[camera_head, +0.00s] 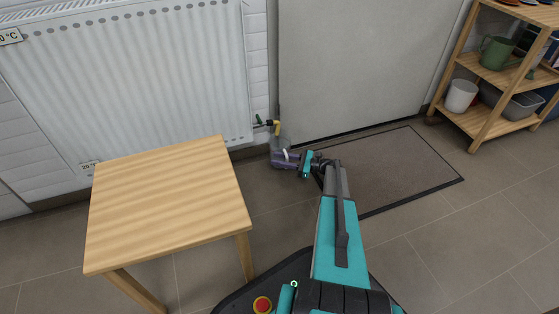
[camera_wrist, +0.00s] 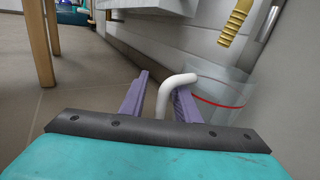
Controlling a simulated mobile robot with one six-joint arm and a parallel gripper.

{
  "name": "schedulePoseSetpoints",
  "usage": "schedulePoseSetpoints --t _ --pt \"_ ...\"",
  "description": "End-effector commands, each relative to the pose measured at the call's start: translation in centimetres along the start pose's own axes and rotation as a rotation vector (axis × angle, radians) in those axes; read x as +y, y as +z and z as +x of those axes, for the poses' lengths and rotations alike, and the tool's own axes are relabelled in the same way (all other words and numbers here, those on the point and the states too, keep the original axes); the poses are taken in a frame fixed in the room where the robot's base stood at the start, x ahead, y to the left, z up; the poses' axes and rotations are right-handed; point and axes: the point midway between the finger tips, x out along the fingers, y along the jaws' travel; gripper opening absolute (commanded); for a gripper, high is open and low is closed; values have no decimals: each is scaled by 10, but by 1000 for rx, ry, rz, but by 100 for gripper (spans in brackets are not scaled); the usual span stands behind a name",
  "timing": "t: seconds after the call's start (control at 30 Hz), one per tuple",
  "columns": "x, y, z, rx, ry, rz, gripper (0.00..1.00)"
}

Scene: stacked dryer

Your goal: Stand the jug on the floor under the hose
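The clear jug (camera_wrist: 226,90) has a red line and a white handle (camera_wrist: 165,95). It is at the right in the wrist view, by the white wall, and small and faint in the head view (camera_head: 283,144). The yellow hose (camera_wrist: 236,24) hangs with its end above the jug; it also shows in the head view (camera_head: 277,128). My gripper (camera_wrist: 161,88) has its purple fingers on either side of the handle, with a gap at the left finger. In the head view my gripper (camera_head: 284,158) is low by the wall. The jug's base is hidden.
A wooden table (camera_head: 165,200) stands left of my arm. A radiator (camera_head: 130,80) is on the wall behind it. A dark mat (camera_head: 395,168) lies before the grey door (camera_head: 360,60). A wooden shelf (camera_head: 480,120) with pots stands at the right.

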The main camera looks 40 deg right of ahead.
Motion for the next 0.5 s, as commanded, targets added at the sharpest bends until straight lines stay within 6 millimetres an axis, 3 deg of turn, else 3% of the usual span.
schedulePoseSetpoints --t 0.17,0.5 --pt "-1 2 -14 0 -1 0 29" --pt "-1 3 -65 0 -1 1 29"
